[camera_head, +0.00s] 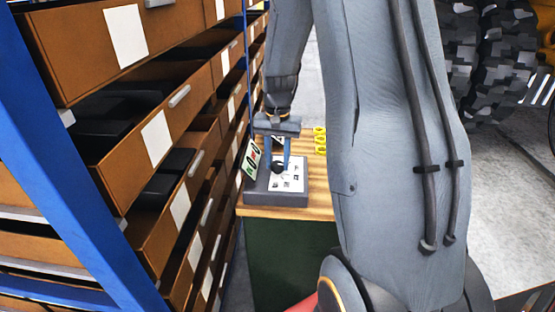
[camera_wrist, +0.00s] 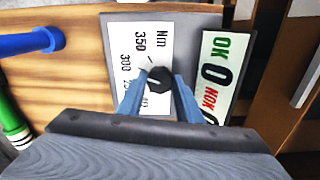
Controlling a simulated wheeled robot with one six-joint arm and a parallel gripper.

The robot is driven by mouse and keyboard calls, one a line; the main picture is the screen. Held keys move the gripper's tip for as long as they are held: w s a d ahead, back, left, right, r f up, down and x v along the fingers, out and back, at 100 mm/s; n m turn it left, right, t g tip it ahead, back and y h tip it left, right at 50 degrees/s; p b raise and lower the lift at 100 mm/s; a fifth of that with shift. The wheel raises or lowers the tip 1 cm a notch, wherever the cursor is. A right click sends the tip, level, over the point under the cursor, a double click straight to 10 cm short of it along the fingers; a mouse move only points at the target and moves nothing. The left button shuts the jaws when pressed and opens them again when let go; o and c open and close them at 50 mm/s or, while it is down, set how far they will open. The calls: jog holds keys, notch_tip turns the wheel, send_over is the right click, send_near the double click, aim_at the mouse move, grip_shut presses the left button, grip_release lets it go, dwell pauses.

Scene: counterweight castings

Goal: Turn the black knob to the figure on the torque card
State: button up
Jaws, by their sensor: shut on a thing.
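The black knob (camera_wrist: 158,82) stands on a white dial plate (camera_wrist: 126,42) printed with "Nm", 350, 300 and lower figures partly hidden by my gripper. My gripper (camera_wrist: 159,86) is shut on the knob, with one blue-grey finger on each side. A small light mark shows at the knob's upper left edge, but its exact setting is unclear. In the head view my gripper (camera_head: 277,163) reaches down onto the grey tester box (camera_head: 290,199). I cannot make out a torque card with a target figure in either view.
A sign reading "OK 0" and "NOK 0" (camera_wrist: 215,75) stands close beside the dial. Yellow items (camera_head: 320,140) stand on the wooden bench top (camera_head: 318,178). A blue handle-like part (camera_wrist: 30,42) lies left in the wrist view. Brown drawers (camera_head: 160,140) crowd the left.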

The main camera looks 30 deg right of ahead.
aim_at(277, 164)
jog(key=m, duration=0.4)
jog(key=shift+w+r, duration=0.1)
jog(key=shift+m, duration=1.8)
jog(key=shift+w, duration=0.1)
jog(key=o, duration=1)
jog(key=shift+o, duration=0.2)
jog(key=shift+r+b, duration=0.85)
jog(key=shift+r, duration=3.05)
jog(key=shift+a, duration=0.1)
